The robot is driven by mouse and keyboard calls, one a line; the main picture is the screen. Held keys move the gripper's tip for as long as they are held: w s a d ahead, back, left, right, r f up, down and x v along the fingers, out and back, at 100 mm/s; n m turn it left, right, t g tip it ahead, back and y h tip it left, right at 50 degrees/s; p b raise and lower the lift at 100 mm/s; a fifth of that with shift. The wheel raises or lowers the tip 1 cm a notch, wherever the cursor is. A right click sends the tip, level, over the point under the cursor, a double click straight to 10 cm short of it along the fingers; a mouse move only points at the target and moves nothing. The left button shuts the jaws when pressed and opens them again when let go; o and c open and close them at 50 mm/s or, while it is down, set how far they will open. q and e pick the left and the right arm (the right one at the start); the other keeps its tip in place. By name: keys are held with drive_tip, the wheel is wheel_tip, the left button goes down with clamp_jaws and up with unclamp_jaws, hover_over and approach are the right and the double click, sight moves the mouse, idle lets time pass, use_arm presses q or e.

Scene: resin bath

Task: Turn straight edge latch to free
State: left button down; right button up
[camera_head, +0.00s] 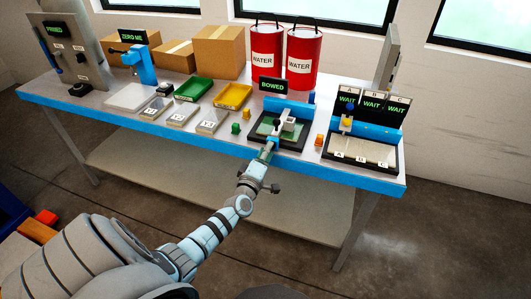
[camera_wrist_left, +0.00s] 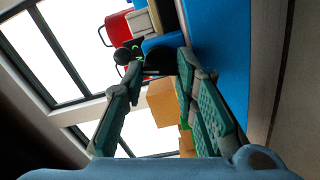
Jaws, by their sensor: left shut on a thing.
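The straight-edge station is a black-framed fixture (camera_head: 292,141) with a green plate, a pale block and a blue rear bar, below a sign reading BOWED (camera_head: 273,86). My left gripper (camera_head: 268,150) is at its front left edge, shut on a small part there, which I take for the latch. In the left wrist view, the fingers of my left gripper (camera_wrist_left: 158,70) reach a dark part and a blue block (camera_wrist_left: 163,42); a black knob (camera_wrist_left: 122,56) shows by the left fingertip. The fingers partly hide the held part. My right gripper is not in view.
The grey table (camera_head: 120,117) has a blue front edge. Left of the station are a green tray (camera_head: 193,89), a yellow tray (camera_head: 232,95) and labelled plates. Red WATER drums (camera_head: 304,52) stand behind. A fixture with WAIT signs (camera_head: 361,152) is close on the right.

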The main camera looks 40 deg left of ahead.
use_arm(q)
drive_tip(key=shift+f+n, duration=0.15)
drive_tip(key=shift+n, duration=1.45)
drive_tip(key=c, duration=1.3)
unclamp_jaws()
drive_tip(key=shift+s, duration=0.1)
drive_tip(key=v, duration=1.2)
